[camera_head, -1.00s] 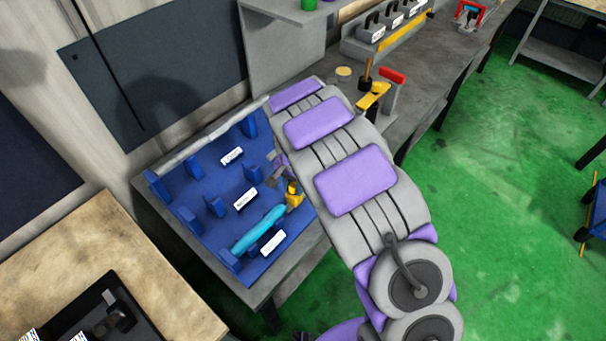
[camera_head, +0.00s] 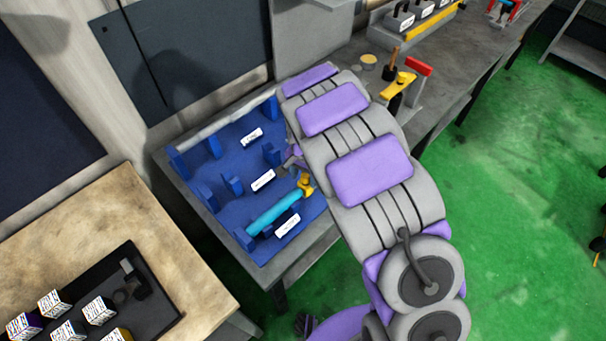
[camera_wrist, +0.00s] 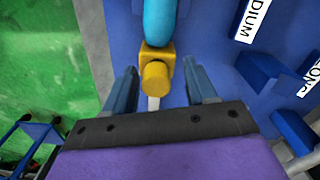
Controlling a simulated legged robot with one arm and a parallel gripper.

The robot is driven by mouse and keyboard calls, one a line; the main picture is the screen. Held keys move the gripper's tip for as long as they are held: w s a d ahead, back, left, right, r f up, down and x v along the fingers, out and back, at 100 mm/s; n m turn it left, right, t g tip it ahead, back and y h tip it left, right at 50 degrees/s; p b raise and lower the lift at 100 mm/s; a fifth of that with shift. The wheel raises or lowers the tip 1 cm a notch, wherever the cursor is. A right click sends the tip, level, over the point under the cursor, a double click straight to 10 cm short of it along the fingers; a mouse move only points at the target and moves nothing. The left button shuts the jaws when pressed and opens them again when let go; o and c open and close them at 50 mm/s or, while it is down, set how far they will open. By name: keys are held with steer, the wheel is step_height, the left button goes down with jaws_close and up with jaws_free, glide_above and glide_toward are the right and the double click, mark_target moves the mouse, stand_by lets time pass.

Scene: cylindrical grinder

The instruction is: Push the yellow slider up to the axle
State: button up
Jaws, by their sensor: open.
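The yellow slider (camera_head: 305,186) is at the right end of the cyan axle (camera_head: 275,213) on the blue board (camera_head: 205,172). In the wrist view the yellow slider (camera_wrist: 156,76) shows its round knob facing me, with the end of the cyan axle (camera_wrist: 160,22) just beyond it. The two look to meet, but I cannot tell if they touch. My gripper (camera_wrist: 160,72) is open, with one finger on each side of the slider and visible gaps between. In the head view my arm hides much of the gripper.
Blue upright holders and white labels (camera_head: 263,181) stand on the board. A wooden table (camera_head: 110,235) with a black tray (camera_head: 120,300) is at lower left. The grey bench behind holds a yellow and red clamp (camera_head: 405,85). Green floor is open at right.

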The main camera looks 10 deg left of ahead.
steer(key=shift+d+r, duration=0.15)
steer(key=shift+r, duration=0.4)
step_height(320, 180, up, 16)
steer(key=p, duration=0.2)
steer(key=shift+a+p, duration=0.3)
steer(key=shift+p, duration=0.05)
steer(key=s+d+r+n, duration=0.1)
steer(key=s+d+r, duration=0.3)
steer(key=s+d, duration=0.35)
steer(key=s+d+r, duration=0.4)
steer(key=s+d, duration=0.2)
steer(key=d, duration=0.2)
steer(key=s+d+n+g, duration=0.1)
steer(key=s+d, duration=0.1)
steer(key=s, duration=0.8)
steer(key=s+d+n, duration=0.2)
steer(key=s+d, duration=0.1)
steer(key=s, duration=0.7)
steer(key=shift+s+d+f+n+g, duration=0.15)
steer(key=shift+s+d+n+g, duration=0.15)
steer(key=shift+s+g, duration=0.1)
